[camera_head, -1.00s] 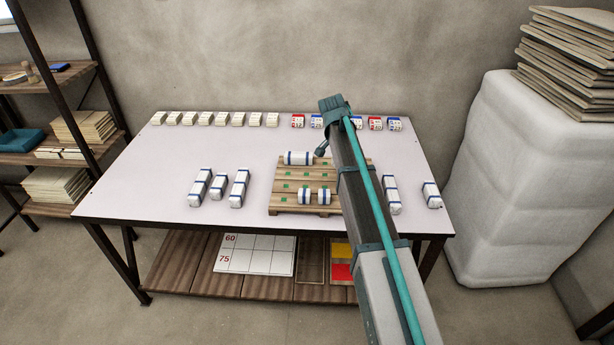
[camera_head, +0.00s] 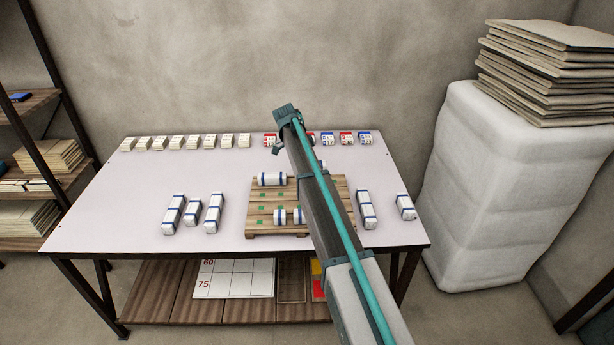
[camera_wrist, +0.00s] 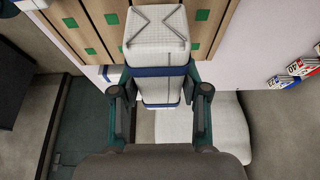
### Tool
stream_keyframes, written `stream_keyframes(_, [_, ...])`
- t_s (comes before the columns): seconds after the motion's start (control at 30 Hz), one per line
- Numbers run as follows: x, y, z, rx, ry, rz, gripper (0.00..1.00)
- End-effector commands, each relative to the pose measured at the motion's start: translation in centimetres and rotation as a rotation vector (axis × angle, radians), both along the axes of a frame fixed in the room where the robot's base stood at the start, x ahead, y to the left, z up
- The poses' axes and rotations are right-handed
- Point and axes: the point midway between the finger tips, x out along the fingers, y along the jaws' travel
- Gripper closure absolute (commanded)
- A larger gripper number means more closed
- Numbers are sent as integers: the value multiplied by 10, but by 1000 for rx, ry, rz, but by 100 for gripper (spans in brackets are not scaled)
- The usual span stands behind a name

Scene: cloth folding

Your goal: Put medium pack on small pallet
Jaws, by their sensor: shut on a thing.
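The small pallet (camera_head: 270,203) is wooden with green marks and lies on the table. A longer white pack (camera_head: 272,179) lies at its back left, and two short white packs (camera_head: 280,216) stand near its front. My gripper (camera_wrist: 160,88) is shut on a white pack (camera_wrist: 158,58) with blue bands. In the wrist view the pallet (camera_wrist: 62,25) lies beyond the held pack, with several green marks uncovered.
Small cream boxes (camera_head: 185,142) and red and blue boxes (camera_head: 346,138) line the table's back edge. The table (camera_head: 110,215) is clear at its left.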

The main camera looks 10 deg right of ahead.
Motion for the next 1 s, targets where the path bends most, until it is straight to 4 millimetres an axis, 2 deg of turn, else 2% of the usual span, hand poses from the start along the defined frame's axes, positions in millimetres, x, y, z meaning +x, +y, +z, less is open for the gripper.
stream_keyframes(0.03, [18,0,-2,0,1,0,92])
stream_keyframes(0.07, [24,0,-5,0,2,0,92])
stream_keyframes(0.3, [52,0,-44,0,0,1,92])
stream_keyframes(0.7, [70,-1,-69,0,1,2,92])
stream_keyframes(0.9, [68,-1,-94,0,2,1,92])
stream_keyframes(1.0, [68,-1,-98,0,1,2,92])
